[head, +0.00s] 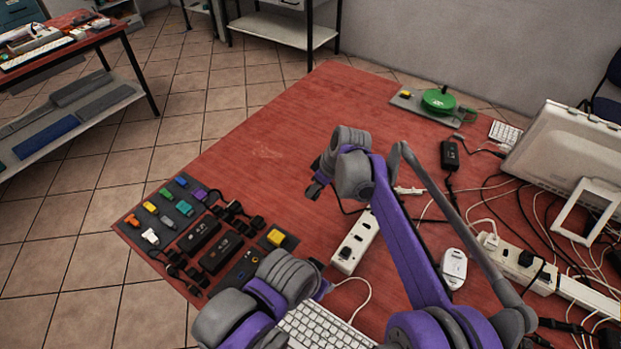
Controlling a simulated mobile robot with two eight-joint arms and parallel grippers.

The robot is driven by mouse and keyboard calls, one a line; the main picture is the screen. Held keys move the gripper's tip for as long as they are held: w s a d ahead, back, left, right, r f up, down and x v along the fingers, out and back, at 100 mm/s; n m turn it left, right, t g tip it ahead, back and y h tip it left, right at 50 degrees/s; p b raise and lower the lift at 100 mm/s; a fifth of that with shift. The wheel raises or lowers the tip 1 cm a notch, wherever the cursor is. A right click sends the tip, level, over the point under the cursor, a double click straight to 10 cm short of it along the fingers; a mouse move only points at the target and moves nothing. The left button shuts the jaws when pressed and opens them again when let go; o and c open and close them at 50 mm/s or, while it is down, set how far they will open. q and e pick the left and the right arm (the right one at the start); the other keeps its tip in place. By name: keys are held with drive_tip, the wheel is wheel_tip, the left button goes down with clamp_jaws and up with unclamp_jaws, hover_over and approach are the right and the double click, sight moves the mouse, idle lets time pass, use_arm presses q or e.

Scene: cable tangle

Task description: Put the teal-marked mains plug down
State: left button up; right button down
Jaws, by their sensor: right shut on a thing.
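My right gripper (316,186) is above the red table, left of the white power strip (355,243). It is shut on a small dark thing, mostly hidden by the fingers, which I take to be the mains plug. No teal mark shows on it. A dark cable runs from near the gripper toward the power strip. My left arm is low in the picture, over the table's near edge by the keyboard; its fingers are not clear.
A dark mat (128,222) with coloured connectors and black adapters lies at the left table corner. Tangled cables and another power strip (527,267) crowd the right. The table's far left middle (270,140) is clear.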

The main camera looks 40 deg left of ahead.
drive_tip(key=shift+f, duration=3.55)
drive_tip(key=shift+f, duration=0.2)
drive_tip(key=c, duration=0.6)
unclamp_jaws()
drive_tip(key=shift+r, duration=0.15)
drive_tip(key=v, duration=1.2)
drive_tip(key=shift+r, duration=0.1)
